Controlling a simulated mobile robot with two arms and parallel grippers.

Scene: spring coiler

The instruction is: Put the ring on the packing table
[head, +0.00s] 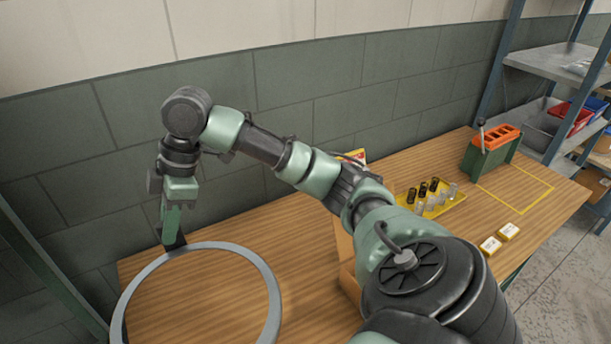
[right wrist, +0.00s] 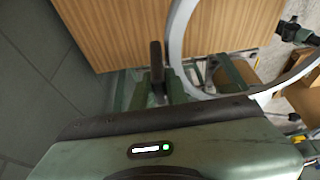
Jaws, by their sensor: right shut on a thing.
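The ring (head: 273,287) is a large, flat, light grey hoop. In the head view it is over the left end of the wooden table (head: 330,215), its lower part cut off by the frame. My right gripper (head: 174,242) points down and is shut on the ring's far left rim. The ring also shows in the right wrist view (right wrist: 176,35), beside the dark finger of my right gripper (right wrist: 158,62). I cannot tell whether the ring touches the tabletop. My left gripper is out of view.
A yellow tray (head: 458,204) with several black and clear springs lies right of my arm. A green and orange lever box (head: 486,155) stands behind a yellow outline. A tiled wall (head: 290,100) runs behind.

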